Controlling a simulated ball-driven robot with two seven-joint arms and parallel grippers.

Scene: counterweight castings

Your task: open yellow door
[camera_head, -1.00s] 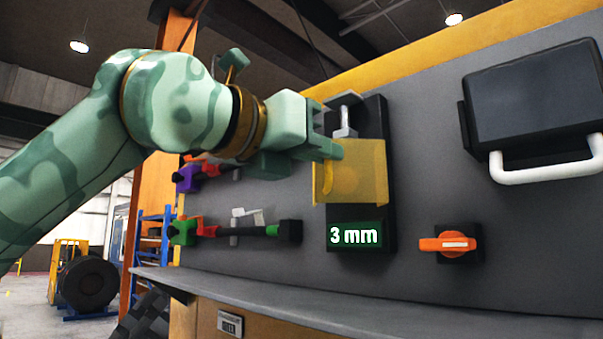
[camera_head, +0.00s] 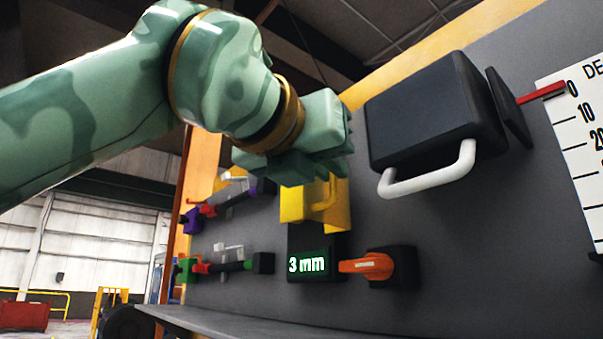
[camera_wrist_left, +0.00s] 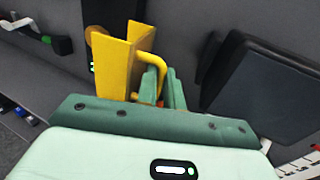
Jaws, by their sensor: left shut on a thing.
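The yellow door (camera_head: 293,200) is on a black unit on the grey panel, above a green display (camera_head: 308,264) reading 3 mm. Its yellow handle (camera_head: 328,198) is at its right side. In the left wrist view the door (camera_wrist_left: 114,62) shows two yellow faces meeting at an angle, with the bent handle (camera_wrist_left: 148,58) on its right. My left gripper (camera_wrist_left: 162,86) is shut on the handle, its fingers close beside the door. In the head view the left gripper (camera_head: 318,172) hides the door's top. My right gripper is not in view.
A dark box with a white handle (camera_head: 430,172) stands out close to the right of my gripper. An orange rotary switch (camera_head: 368,265) is below right. A white scale (camera_head: 580,150) is at the far right. Colored levers (camera_head: 215,266) line the left, above a grey ledge (camera_head: 240,325).

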